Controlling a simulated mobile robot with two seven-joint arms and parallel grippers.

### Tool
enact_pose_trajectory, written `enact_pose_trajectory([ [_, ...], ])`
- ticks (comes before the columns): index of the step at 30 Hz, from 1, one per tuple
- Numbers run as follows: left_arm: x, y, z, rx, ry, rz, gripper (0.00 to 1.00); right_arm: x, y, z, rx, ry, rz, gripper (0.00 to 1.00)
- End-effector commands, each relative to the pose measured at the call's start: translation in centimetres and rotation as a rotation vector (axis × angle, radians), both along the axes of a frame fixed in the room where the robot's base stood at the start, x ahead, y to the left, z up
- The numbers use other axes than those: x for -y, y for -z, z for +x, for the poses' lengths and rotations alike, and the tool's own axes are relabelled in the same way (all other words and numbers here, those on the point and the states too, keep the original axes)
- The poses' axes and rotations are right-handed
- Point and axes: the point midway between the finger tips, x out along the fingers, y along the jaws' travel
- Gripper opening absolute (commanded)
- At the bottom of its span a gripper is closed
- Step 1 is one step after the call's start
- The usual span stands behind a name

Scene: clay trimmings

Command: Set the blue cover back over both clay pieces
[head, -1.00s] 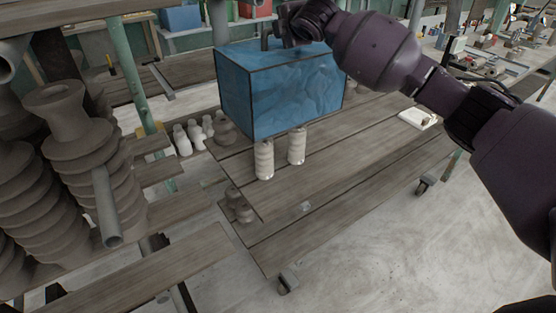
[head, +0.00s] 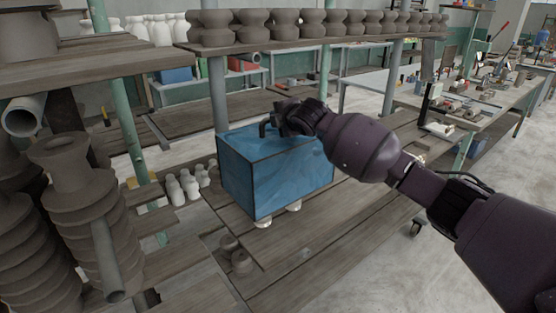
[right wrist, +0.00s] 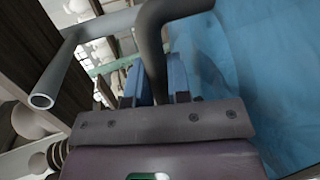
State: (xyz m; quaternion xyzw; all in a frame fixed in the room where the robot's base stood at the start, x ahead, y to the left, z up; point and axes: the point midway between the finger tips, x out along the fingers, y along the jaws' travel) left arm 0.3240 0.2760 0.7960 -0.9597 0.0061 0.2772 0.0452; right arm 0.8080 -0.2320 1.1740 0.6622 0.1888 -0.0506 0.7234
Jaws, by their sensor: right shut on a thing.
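The blue cover (head: 282,172) is a box with dark edges and a bent handle on top, in the middle of the head view. My right gripper (head: 268,130) is shut on the handle. The handle (right wrist: 153,45) also shows between the fingers in the right wrist view, with the blue cover (right wrist: 265,70) beside it. Below the cover's lower edge only the bottoms of two pale clay pieces show, the left one (head: 263,222) and the right one (head: 294,206). The rest of them is hidden by the cover. I cannot tell whether the cover's edge touches the boards. My left gripper is not in view.
Stacked ribbed clay (head: 85,215) stands at left. A shelf of dark pots (head: 320,22) runs behind.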

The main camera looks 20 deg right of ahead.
Motion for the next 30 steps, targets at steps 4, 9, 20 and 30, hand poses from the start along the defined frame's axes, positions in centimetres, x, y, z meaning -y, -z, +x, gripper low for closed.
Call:
enact_pose_trajectory([
  [4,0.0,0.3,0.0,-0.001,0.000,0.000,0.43,0.0,3.3,0.0,-0.002,0.001,0.002,0.00],
  [9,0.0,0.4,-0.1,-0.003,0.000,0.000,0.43,0.0,5.4,0.0,0.001,0.001,0.002,0.00],
  [20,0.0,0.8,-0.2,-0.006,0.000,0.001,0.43,0.0,8.3,0.0,0.000,0.000,0.002,0.00],
  [30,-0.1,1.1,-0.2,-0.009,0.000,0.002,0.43,0.0,11.7,0.0,0.003,0.000,0.001,0.00],
])
